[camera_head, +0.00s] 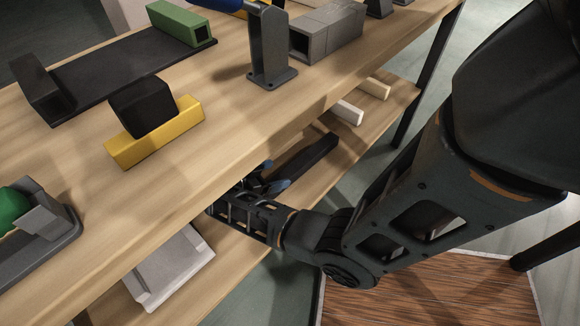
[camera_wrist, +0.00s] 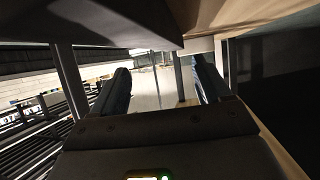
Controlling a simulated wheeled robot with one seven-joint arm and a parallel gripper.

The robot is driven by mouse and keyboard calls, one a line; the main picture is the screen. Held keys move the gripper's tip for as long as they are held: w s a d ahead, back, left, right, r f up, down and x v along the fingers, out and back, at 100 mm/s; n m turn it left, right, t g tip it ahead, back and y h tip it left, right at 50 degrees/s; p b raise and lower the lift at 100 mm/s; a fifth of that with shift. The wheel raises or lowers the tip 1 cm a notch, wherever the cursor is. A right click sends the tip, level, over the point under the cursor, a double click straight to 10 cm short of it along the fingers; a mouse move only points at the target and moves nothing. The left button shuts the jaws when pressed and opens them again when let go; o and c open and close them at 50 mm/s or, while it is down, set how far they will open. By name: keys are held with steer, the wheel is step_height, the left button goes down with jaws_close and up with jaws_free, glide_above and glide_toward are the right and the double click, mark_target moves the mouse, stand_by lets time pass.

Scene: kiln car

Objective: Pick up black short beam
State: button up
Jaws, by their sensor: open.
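A black beam (camera_head: 305,156) lies on the lower shelf, just past my gripper in the head view. My gripper (camera_head: 268,180) reaches in at the lower shelf, under the edge of the upper board. Its bluish fingers are near the close end of this beam; I cannot tell whether they touch it. In the wrist view my gripper (camera_wrist: 163,88) is open, with a bright gap between the fingers and nothing clearly held. The beam cannot be made out surely there. A shorter black block (camera_head: 142,107) rests on a yellow beam (camera_head: 155,133) on the upper board.
The upper board (camera_head: 235,120) overhangs my gripper. A grey bracket (camera_head: 270,50), grey block (camera_head: 330,32) and dark base plate (camera_head: 125,70) with a green beam (camera_head: 181,22) stand on it. A white tray (camera_head: 170,268) and pale blocks (camera_head: 347,112) are on the lower shelf. A dark post (camera_head: 425,85) stands right.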

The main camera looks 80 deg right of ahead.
mark_target(295, 166)
steer(key=x, duration=0.5)
steer(key=b+x, duration=0.1)
steer(key=x, duration=0.1)
steer(key=shift+w+d, duration=0.15)
steer(key=shift+d, duration=0.25)
steer(key=shift+c, duration=0.3)
jaws_close()
